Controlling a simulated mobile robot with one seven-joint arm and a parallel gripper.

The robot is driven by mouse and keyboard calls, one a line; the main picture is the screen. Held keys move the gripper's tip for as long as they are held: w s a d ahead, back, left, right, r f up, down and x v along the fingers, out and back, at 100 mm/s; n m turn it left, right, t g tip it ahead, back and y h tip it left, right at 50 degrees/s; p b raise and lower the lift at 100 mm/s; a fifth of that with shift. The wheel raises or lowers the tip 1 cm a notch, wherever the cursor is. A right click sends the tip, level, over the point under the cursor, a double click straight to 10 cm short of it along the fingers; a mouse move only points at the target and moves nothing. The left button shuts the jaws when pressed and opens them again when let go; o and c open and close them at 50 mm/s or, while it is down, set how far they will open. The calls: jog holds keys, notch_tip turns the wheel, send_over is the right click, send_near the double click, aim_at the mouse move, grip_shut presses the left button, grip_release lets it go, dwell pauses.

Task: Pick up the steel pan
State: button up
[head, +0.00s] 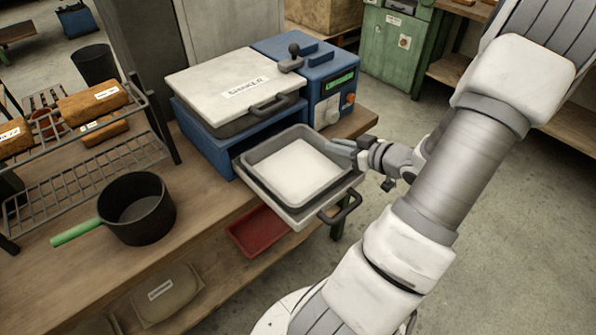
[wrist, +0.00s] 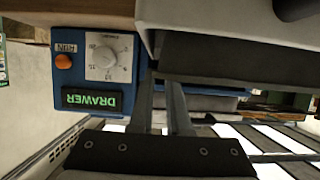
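The steel pan is a grey rectangular tray (head: 322,136) with raised walls and a pale, flat inside. It sits level in the pulled-out drawer (head: 290,214) of the blue machine. My gripper (head: 345,150) is at the pan's right rim, close to its far corner, in the head view. In the wrist view the two fingers (wrist: 162,95) stand apart with a narrow gap, their tips by the dark pan wall (wrist: 235,64). Contact with the rim is not clear.
The blue machine has a white lid (head: 235,85) and a control box (head: 318,85). A black pot (head: 150,232) with a green handle and a wire rack (head: 75,182) stand on the workbench to the left. A red tray (head: 257,230) lies below. The floor at right is clear.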

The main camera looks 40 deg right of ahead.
jog(key=x, duration=0.4)
jog(key=shift+b, duration=0.3)
grip_shut()
dwell(1.0)
jog(key=shift+r, duration=0.2)
